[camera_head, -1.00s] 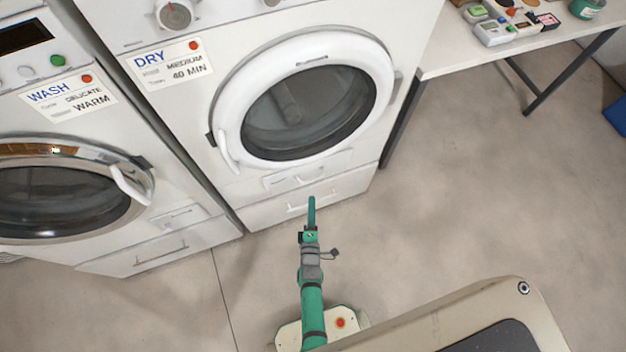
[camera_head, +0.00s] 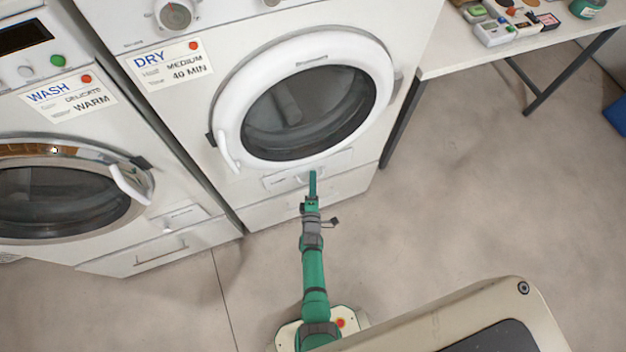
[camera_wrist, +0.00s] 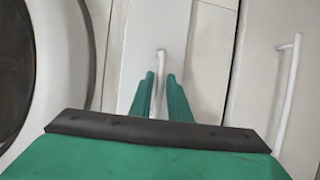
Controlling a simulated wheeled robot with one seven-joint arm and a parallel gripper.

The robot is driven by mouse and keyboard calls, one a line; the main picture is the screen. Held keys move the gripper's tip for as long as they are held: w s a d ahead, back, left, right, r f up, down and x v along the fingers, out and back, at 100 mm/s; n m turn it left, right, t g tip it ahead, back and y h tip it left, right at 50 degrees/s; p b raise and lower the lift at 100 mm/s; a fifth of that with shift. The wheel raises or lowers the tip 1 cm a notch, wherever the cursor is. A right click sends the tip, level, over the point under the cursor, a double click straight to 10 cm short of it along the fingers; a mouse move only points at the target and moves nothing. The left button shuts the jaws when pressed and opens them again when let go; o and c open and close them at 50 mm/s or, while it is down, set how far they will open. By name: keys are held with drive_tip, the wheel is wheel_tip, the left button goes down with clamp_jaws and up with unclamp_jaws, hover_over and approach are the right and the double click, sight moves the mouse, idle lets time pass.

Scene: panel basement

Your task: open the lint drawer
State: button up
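The dryer (camera_head: 230,90) carries a DRY label and has a round, shut door. Just under the door is a small shut drawer (camera_head: 338,161) with a pale handle, which I take to be the lint drawer; it also shows in the wrist view (camera_wrist: 160,25). My green gripper (camera_head: 312,172) reaches up to this drawer's front and covers part of its handle. In the wrist view, my fingers (camera_wrist: 160,80) are apart, one on each side of the handle (camera_wrist: 161,58). I see gaps beside the handle, but cannot tell whether either finger touches it.
A wider shut bottom drawer (camera_head: 265,214) lies below, its bar handle showing in the wrist view (camera_wrist: 289,90). The washer (camera_head: 40,120) stands at left. A table (camera_head: 450,60) with small items stands at right. The floor (camera_head: 480,190) between is clear.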

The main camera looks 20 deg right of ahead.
clamp_jaws()
idle(1.5)
